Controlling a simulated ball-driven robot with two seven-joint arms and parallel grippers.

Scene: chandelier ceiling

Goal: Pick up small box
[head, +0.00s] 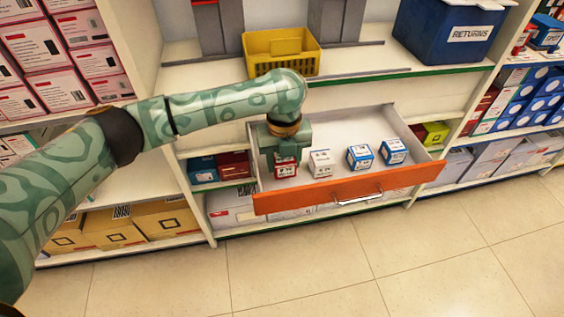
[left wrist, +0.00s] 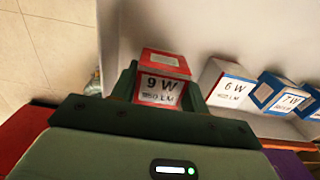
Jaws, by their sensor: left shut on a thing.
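My left gripper (head: 287,158) reaches down into the open drawer (head: 345,190) and is shut on a small red and white box (head: 286,170) at the drawer's left end. In the left wrist view this box (left wrist: 162,80) reads "9 W" and sits between the two fingers (left wrist: 162,88). I cannot tell whether it still touches the drawer floor. To its right stand a white box (head: 321,163), marked "6 W" in the left wrist view (left wrist: 228,85), and two blue and white boxes (head: 360,157) (head: 394,151). My right gripper is not in view.
The drawer's orange front (head: 400,178) sticks out over the tiled floor. A yellow basket (head: 281,54) and a blue "RETURNS" bin (head: 450,32) stand on the counter above. Shelves of boxes flank the drawer. The floor (head: 330,265) in front is clear.

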